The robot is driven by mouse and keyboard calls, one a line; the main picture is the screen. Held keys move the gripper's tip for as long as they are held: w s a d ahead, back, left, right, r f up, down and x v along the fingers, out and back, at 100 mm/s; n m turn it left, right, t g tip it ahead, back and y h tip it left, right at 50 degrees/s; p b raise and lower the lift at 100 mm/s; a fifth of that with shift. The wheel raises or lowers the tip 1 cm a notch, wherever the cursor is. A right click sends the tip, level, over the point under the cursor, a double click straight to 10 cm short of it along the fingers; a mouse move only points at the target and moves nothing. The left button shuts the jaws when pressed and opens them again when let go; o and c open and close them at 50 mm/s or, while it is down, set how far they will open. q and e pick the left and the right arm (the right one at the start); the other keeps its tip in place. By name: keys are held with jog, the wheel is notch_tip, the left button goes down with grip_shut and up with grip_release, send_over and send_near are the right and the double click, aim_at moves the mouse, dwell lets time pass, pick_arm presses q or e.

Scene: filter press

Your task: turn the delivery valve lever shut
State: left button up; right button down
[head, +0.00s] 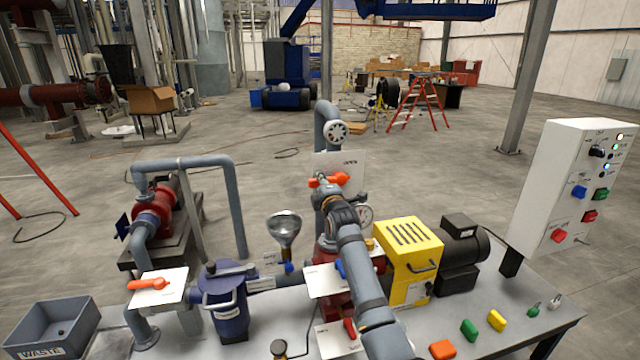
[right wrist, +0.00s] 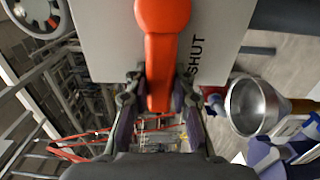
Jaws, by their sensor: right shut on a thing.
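The orange-red valve lever (head: 338,178) is on the upright grey pipe at the middle of the head view, in front of a white plate (head: 350,162). In the right wrist view the lever (right wrist: 165,45) runs down between my fingers, and the plate (right wrist: 108,40) behind it carries the word SHUT beside the lever. My right gripper (right wrist: 158,95) is shut on the lever's end, with a finger on each side. In the head view the right gripper (head: 321,184) is partly hidden behind its own wrist. My left gripper is out of view.
Another orange lever (head: 150,284) is at left. A yellow unit (head: 410,258) and white control box (head: 575,185) are at right.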

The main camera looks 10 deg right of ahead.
jog(key=c, duration=1.1)
grip_release()
jog(key=shift+f, duration=0.1)
jog(key=s, duration=1.2)
jog(key=shift+d, duration=0.2)
